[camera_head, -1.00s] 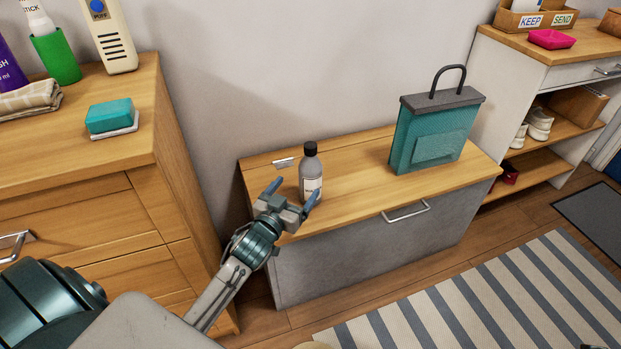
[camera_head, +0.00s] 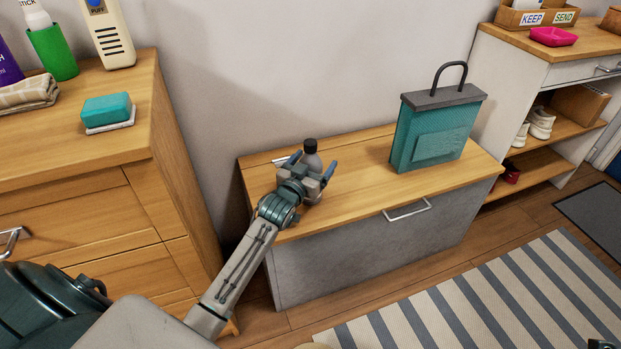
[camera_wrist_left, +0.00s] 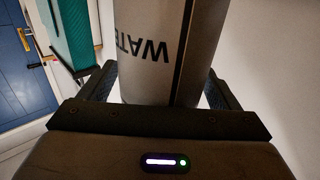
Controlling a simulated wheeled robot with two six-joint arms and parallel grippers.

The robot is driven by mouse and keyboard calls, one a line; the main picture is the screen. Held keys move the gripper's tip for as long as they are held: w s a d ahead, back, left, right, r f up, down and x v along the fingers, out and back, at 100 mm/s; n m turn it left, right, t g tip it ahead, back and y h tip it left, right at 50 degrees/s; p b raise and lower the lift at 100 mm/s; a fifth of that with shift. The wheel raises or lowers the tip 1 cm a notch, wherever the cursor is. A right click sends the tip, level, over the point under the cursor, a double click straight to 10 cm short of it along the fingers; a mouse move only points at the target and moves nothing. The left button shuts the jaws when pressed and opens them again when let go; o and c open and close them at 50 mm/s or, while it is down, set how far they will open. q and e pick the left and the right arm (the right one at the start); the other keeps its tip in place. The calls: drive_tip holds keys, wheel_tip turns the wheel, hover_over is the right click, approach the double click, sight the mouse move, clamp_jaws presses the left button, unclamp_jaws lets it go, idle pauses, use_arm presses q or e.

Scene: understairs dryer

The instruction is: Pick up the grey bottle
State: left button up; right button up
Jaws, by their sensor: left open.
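The grey bottle (camera_head: 311,158) with a black cap stands upright on the low wooden-topped cabinet (camera_head: 360,178). My left gripper (camera_head: 313,163) is open, with one blue finger on each side of the bottle. Its palm hides the bottle's lower part in the head view. In the left wrist view the bottle (camera_wrist_left: 160,60) fills the middle between the two dark fingers, with part of a label reading "WATE" shown upside down. I cannot tell whether the fingers touch it. My right gripper is not clearly visible.
A teal box with a dark lid and handle (camera_head: 435,128) stands to the right on the same cabinet. A wooden dresser (camera_head: 150,140) is close on the left, with a teal soap bar (camera_head: 106,109) on it. The wall is right behind the bottle.

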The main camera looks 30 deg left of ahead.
use_arm(q)
drive_tip(key=c, duration=1.2)
drive_tip(key=shift+r, duration=0.1)
drive_tip(key=shift+c, duration=0.7)
drive_tip(key=shift+r, duration=0.1)
